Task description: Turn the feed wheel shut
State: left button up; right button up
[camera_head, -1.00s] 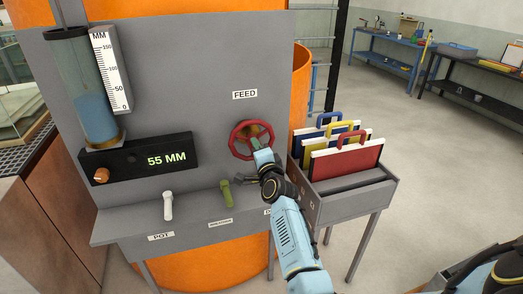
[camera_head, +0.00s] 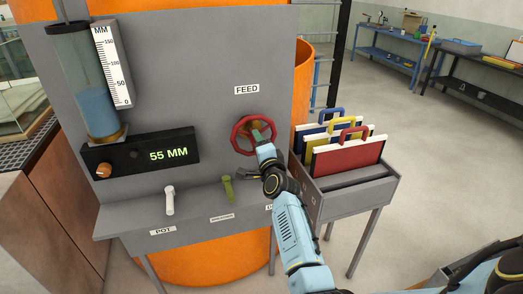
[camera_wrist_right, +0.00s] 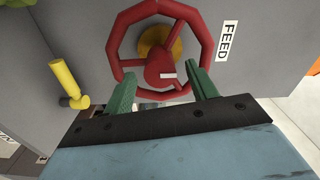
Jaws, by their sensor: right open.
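The red feed wheel (camera_head: 240,122) is mounted on the grey panel under the FEED label (camera_head: 247,90). In the right wrist view the wheel (camera_wrist_right: 118,40) fills the upper middle, with a red hub, a white mark and a brass piece behind it. My right gripper (camera_head: 257,136) is in front of the wheel in the head view and covers its lower right part. In the right wrist view its two green fingers (camera_wrist_right: 164,82) are apart, at the wheel's lower rim, with nothing visibly clamped between them. Whether they touch the rim is unclear. My left gripper does not show.
A display (camera_head: 148,156) reads 55 MM below a water cylinder (camera_head: 97,90). A grey rack (camera_head: 352,190) of coloured panels stands close at right.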

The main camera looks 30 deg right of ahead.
jog(key=v, duration=1.3)
jog(key=shift+s+f, duration=0.1)
jog(key=shift+s, duration=0.05)
jog(key=s+a+f+n+g+y+b, duration=0.2)
jog(key=s+a+f+n, duration=0.15)
jog(key=f, duration=0.85)
jog(key=s+a+f+n+g+y+b, duration=0.1)
jog(key=s+a+f+n+g+b, duration=0.2)
jog(key=f, duration=1)
jog(key=s+a+f+n+g+y+b, duration=0.1)
jog(key=s+a+f+n+g+y, duration=0.25)
jog(key=f, duration=0.85)
jog(key=s+a+f+n+g+h+b, duration=0.15)
jog(key=s+f+n+g+b, duration=0.35)
jog(key=s+f, duration=1.3)
jog(key=s+d+f+n+g, duration=0.1)
jog(key=s+d+f+n, duration=0.1)
jog(key=s, duration=0.7)
jog(key=s+d+f+n+g, duration=0.1)
jog(key=s+f+n, duration=0.3)
jog(key=s, duration=0.6)
notch_tip(320, 180, down, 2)
jog(key=shift+d+f+g+h, duration=0.1)
jog(key=shift+d+g+h, duration=0.2)
jog(key=shift+d+g, duration=0.15)
